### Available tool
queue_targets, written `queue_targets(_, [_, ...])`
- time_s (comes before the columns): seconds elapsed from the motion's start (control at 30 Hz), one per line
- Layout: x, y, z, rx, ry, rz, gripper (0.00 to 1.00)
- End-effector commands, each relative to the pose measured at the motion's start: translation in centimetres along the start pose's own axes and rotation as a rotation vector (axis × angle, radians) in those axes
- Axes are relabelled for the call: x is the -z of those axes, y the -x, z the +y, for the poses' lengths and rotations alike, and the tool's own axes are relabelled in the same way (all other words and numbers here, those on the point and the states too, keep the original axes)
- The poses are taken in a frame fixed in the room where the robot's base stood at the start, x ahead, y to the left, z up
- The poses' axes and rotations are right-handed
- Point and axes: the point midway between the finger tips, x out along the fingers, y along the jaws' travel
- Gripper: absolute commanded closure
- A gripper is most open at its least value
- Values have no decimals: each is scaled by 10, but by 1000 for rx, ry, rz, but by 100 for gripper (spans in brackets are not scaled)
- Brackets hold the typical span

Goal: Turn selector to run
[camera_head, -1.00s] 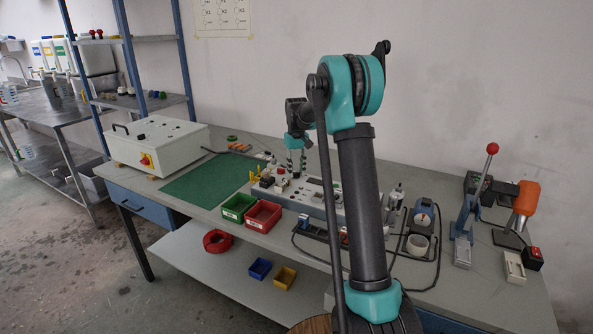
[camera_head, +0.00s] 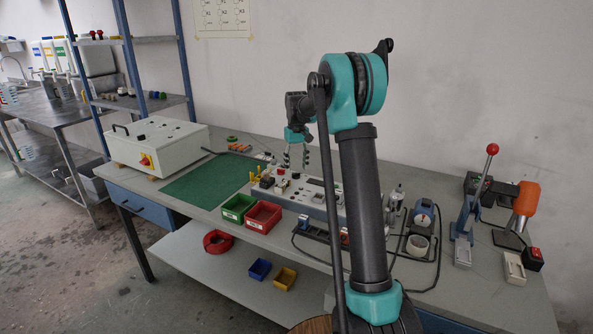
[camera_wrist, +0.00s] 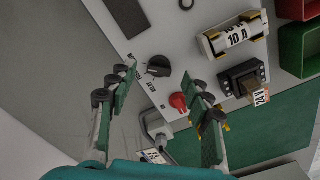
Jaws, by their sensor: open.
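The selector is a black knob (camera_wrist: 158,67) with a pale pointer mark, set on a light grey panel (camera_wrist: 190,38). Printed lettering sits beside it; I cannot read it surely. In the wrist view my gripper (camera_wrist: 162,75) is open, with one green-padded finger on each side of the knob's area. Nothing is between the pads that I can see gripped; whether they are level with the knob is unclear. In the head view my gripper (camera_head: 296,160) hangs above the panel (camera_head: 318,204), and the selector is too small to make out there.
A red knob (camera_wrist: 179,101) is close to the right finger. A fuse-like part marked 10 A (camera_wrist: 235,36) and a dark block marked 24V (camera_wrist: 243,80) stand to the right. Green (camera_head: 237,208) and red (camera_head: 263,216) bins lie in front of the panel.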

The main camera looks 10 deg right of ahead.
Motion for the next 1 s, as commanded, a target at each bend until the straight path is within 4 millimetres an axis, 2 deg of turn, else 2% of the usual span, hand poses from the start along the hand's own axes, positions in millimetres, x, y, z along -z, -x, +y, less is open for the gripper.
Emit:
queue_targets(0.2, [0,47,0,0,0,0,50])
queue_targets(0.43, [0,83,0,0,0,0,50])
queue_targets(0.63, [0,95,0,0,0,0,50])
queue_targets(1.0, [0,95,0,0,0,0,50])
